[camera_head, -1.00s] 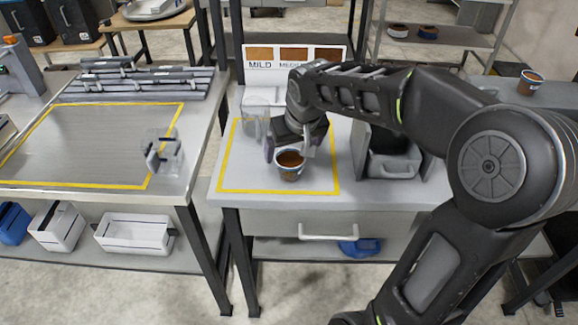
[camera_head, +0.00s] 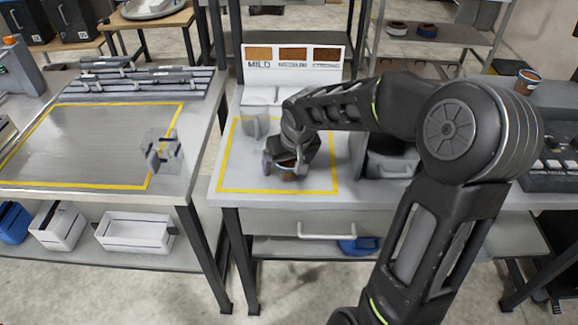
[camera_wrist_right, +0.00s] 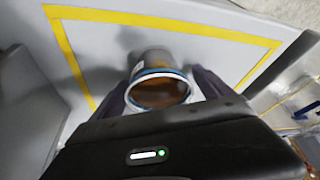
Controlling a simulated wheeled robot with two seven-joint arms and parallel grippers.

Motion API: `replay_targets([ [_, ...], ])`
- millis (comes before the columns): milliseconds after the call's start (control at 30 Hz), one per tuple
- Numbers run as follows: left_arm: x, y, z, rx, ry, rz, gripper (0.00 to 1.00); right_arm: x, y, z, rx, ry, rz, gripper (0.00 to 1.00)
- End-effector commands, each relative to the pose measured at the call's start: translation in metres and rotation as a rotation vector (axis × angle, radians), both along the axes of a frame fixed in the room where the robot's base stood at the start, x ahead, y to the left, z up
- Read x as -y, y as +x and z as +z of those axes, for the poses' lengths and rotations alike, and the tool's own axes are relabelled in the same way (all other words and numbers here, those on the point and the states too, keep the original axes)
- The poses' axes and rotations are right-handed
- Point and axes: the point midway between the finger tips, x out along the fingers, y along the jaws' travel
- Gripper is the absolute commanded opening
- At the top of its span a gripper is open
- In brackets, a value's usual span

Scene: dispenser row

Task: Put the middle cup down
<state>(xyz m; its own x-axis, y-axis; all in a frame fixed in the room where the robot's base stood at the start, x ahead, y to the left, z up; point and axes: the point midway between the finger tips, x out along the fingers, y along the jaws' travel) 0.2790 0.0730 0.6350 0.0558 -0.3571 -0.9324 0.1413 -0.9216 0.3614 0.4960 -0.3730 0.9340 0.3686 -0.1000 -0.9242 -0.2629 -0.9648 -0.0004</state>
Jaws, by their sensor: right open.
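The cup (camera_head: 287,172), white and blue at the rim with a brown inside, stands within the yellow-outlined area on the counter, partly hidden by my right gripper. It also shows in the right wrist view (camera_wrist_right: 158,86), upright with dark brown contents. My right gripper (camera_head: 290,163) is open, its fingers on either side of the cup; I cannot tell whether they touch it. The yellow outline (camera_head: 228,150) surrounds the cup on the grey counter. My left gripper is not in view.
A sign (camera_head: 293,57) with MILD, MEDIUM and STRONG swatches stands behind the dispensers. Another cup (camera_head: 528,80) stands at the far right. A dark dispenser with a grey drawer (camera_head: 392,165) is right of the outline.

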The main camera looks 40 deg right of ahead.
Motion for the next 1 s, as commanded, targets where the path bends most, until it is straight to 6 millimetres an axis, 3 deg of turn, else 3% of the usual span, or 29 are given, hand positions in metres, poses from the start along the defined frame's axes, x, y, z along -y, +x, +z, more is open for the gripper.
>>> replay_targets([
  [500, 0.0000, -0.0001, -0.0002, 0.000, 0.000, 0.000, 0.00, 0.0002, -0.0001, 0.0007, 0.000, 0.000, 0.000, 0.89],
  [1000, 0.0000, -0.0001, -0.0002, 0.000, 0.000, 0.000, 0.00, 0.0001, -0.0002, 0.0007, 0.000, -0.001, 0.000, 0.48],
])
